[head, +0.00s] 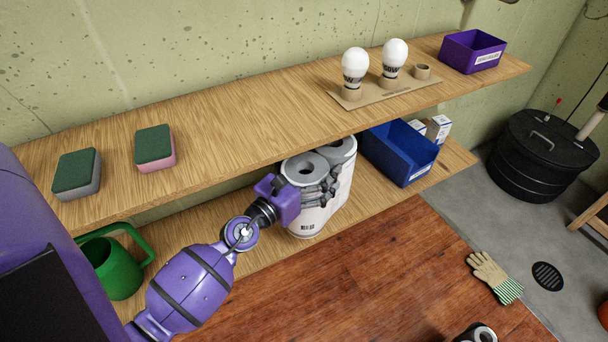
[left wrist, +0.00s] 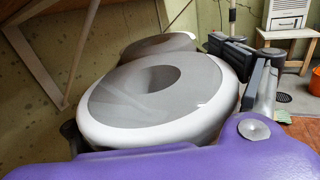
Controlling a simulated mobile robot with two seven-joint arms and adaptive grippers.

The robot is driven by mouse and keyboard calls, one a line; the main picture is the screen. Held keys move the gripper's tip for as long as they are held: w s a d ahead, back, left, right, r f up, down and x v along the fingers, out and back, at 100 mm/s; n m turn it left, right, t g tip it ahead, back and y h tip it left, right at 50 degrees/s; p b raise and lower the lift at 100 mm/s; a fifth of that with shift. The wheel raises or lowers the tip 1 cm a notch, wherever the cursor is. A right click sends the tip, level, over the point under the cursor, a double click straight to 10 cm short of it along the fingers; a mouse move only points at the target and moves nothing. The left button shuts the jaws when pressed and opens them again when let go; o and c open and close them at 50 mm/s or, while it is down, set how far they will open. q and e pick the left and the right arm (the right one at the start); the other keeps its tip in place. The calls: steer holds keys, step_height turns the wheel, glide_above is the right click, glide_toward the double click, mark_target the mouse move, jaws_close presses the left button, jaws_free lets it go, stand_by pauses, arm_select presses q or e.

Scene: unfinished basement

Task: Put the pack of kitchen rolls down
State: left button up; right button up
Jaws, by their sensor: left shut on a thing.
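The pack of kitchen rolls (head: 309,219) is white with grey roll tops. In the head view it stands upright at the lower shelf (head: 232,239), partly under the upper shelf's front edge. My left gripper (head: 318,188) is shut on the pack near its top. In the left wrist view the pack (left wrist: 160,95) fills the middle, with dark finger parts at its sides. I cannot tell whether the pack's base touches the shelf.
A blue bin (head: 398,153) stands just right of the pack, with small boxes (head: 437,128) beside it. A green watering can (head: 118,265) is at the left. The upper shelf (head: 240,118) overhangs.

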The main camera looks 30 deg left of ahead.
mark_target(304, 154)
arm_select(q)
steer(key=w+a, duration=0.1)
steer(key=w+a+b, duration=0.1)
steer(key=a, duration=0.1)
steer(key=shift+w+a+b, duration=0.25)
steer(key=shift+a+b, duration=0.05)
steer(key=shift+a, duration=0.25)
steer(key=shift+w+a, duration=0.1)
steer(key=shift+a, duration=0.1)
step_height(304, 154, down, 7)
steer(key=b, duration=0.7)
steer(key=shift+f, duration=0.15)
steer(key=o, duration=1.9)
steer(key=shift+a, duration=0.1)
arm_select(e)
step_height(304, 154, down, 8)
steer(key=shift+d+f, duration=0.25)
steer(key=shift+d, duration=0.1)
